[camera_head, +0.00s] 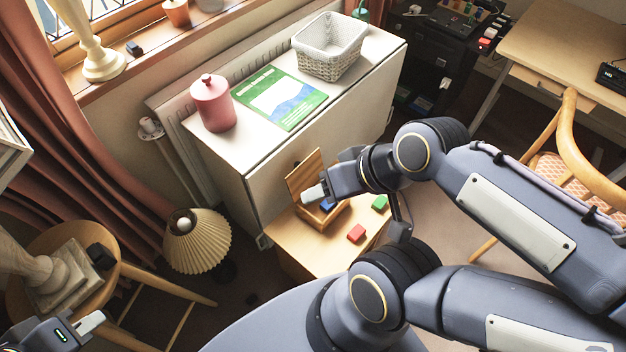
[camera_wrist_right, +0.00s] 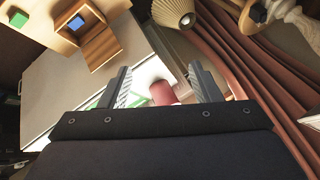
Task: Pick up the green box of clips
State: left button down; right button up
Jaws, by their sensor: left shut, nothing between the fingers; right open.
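The green box of clips (camera_head: 380,202) lies on a low wooden surface (camera_head: 330,250), right of a red box (camera_head: 356,233). A green box also shows at the top left corner of the right wrist view (camera_wrist_right: 18,18). My right gripper (camera_head: 313,193) appears over the open wooden box, left of the green box and apart from it. In its wrist view the fingers (camera_wrist_right: 160,69) are spread with nothing held. My left gripper (camera_head: 90,322) is shut and empty at the lower left, far from the green box.
An open wooden box (camera_head: 304,181) holds a blue box (camera_head: 327,205). The white cabinet (camera_head: 262,180) behind carries a pink canister (camera_head: 213,103), a green book (camera_head: 268,97) and a basket (camera_head: 330,62). A pleated lamp (camera_head: 197,243) and a stool (camera_head: 50,238) stand left.

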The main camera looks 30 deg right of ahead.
aim_at(378, 205)
jog(key=z, duration=1.9)
jog(key=i+l+u, duration=0.15)
jog(key=l, duration=0.3)
jog(key=l+u, duration=0.1)
jog(key=l, duration=0.4)
jog(key=i+l+u, duration=0.15)
jog(key=l, duration=0.35)
jog(key=i+l+u, duration=0.4)
jog(key=i+l, duration=0.3)
